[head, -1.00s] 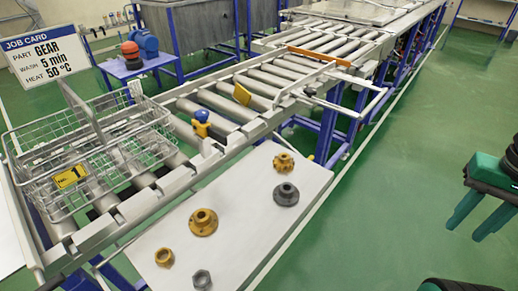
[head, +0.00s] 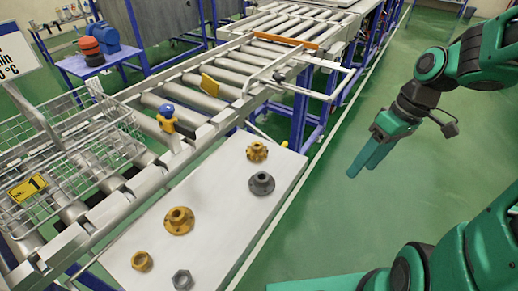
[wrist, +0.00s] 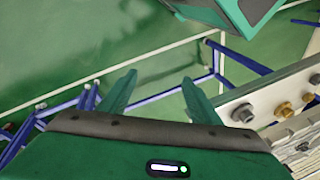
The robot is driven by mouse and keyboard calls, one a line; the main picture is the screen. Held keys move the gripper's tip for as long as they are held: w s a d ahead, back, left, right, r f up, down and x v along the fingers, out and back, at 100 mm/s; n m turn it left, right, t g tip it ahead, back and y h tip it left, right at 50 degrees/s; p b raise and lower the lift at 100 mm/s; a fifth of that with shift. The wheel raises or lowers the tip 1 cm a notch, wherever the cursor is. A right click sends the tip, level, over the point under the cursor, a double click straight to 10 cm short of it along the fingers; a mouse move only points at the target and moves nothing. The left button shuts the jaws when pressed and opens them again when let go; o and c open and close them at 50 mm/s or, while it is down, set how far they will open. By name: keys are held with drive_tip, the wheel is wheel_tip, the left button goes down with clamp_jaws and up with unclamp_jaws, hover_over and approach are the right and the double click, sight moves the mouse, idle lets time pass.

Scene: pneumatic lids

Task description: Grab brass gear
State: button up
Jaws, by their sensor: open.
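The brass gear (head: 257,151), a small toothed brass-coloured part with a hub, lies on the white side table at its far end in the head view. My gripper (head: 372,158) hangs over the green floor to the right of the table, well apart from the gear, fingers pointing down. In the wrist view my gripper (wrist: 160,95) shows two spread green fingers with nothing between them. The side table's parts show small at the right edge there; I cannot tell the gear among them.
On the white table (head: 225,225) are a dark grey flange (head: 262,183) close to the gear, a brass flange (head: 179,220), a brass nut (head: 142,261) and a grey nut (head: 182,280). A roller conveyor (head: 190,90) with a wire basket (head: 75,150) runs along its left.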

sight(262, 144)
drive_tip(key=w+a+n+y, duration=0.2)
drive_tip(key=a+n, duration=0.1)
drive_tip(key=a, duration=0.1)
drive_tip(key=w+a+n+y, duration=0.2)
drive_tip(key=a+n, duration=0.1)
drive_tip(key=a, duration=0.1)
drive_tip(key=w+a+r+n+g+y, duration=0.1)
drive_tip(key=w+a+n+y, duration=0.1)
drive_tip(key=w+a+n, duration=0.1)
drive_tip(key=shift+a+n+y, duration=0.3)
drive_tip(key=shift+a+n, duration=0.3)
drive_tip(key=shift+a, duration=0.35)
drive_tip(key=a+r+n+y, duration=0.1)
drive_tip(key=a+r+n, duration=0.1)
drive_tip(key=w+a+r+n+y, duration=0.1)
drive_tip(key=a+n+y, duration=0.1)
drive_tip(key=shift+w+r+g, duration=0.1)
drive_tip(key=shift+r+g, duration=0.2)
drive_tip(key=shift+r, duration=0.1)
drive_tip(key=x, duration=0.4)
drive_tip(key=shift+a, duration=0.2)
drive_tip(key=shift+w+x, duration=0.2)
drive_tip(key=shift+x, duration=1.25)
drive_tip(key=shift+w+x, duration=0.15)
drive_tip(key=shift+x, duration=1.3)
drive_tip(key=shift+f, duration=0.2)
